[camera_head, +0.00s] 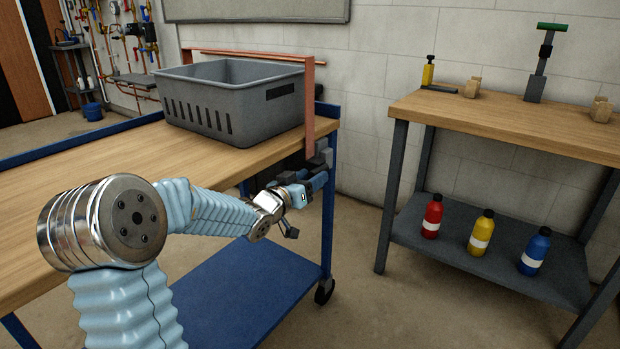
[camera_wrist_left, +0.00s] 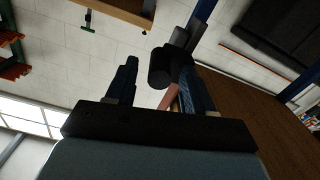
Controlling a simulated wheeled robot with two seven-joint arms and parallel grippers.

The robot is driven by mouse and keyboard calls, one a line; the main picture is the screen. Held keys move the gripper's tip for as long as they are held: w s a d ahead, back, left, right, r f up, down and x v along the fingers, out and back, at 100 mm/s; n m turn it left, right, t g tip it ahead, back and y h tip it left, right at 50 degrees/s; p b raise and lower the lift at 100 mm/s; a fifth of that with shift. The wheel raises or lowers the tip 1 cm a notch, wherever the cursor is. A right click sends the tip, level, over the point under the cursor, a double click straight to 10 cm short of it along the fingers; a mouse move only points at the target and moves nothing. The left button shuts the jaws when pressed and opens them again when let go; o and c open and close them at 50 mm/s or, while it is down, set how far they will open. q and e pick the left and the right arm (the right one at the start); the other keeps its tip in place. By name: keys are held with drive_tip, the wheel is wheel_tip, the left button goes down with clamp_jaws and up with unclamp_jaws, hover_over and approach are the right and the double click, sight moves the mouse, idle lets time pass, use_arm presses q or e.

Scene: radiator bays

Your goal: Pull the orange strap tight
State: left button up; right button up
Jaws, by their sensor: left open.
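The orange strap (camera_head: 310,105) passes behind and over the grey crate (camera_head: 235,100), then hangs flat down the end of the wooden-topped cart. Its lower end meets a dark fitting (camera_head: 325,152) at the cart's edge, partly hidden by my gripper. My left gripper (camera_head: 312,178) is open beside that fitting, just below the tabletop. In the left wrist view a dark cylindrical part (camera_wrist_left: 162,68) lies close to the right-hand finger, and a bit of the strap (camera_wrist_left: 171,98) shows behind it. Whether a finger touches it I cannot tell. My right gripper is out of view.
The blue cart (camera_head: 240,285) has a lower shelf and casters. A workbench (camera_head: 500,122) at right holds small tools and blocks, with red, yellow and blue bottles (camera_head: 480,232) on its lower shelf. Open floor lies between cart and workbench.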

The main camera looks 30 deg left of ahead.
use_arm(q)
drive_tip(key=shift+w, duration=0.15)
clamp_jaws()
wheel_tip(320, 180, down, 5)
drive_tip(key=b, duration=0.4)
drive_tip(key=shift+r, duration=0.2)
drive_tip(key=shift+c, duration=1)
unclamp_jaws()
drive_tip(key=shift+f, duration=0.1)
drive_tip(key=shift+o, duration=1)
drive_tip(key=s+a, duration=0.1)
drive_tip(key=s, duration=1.3)
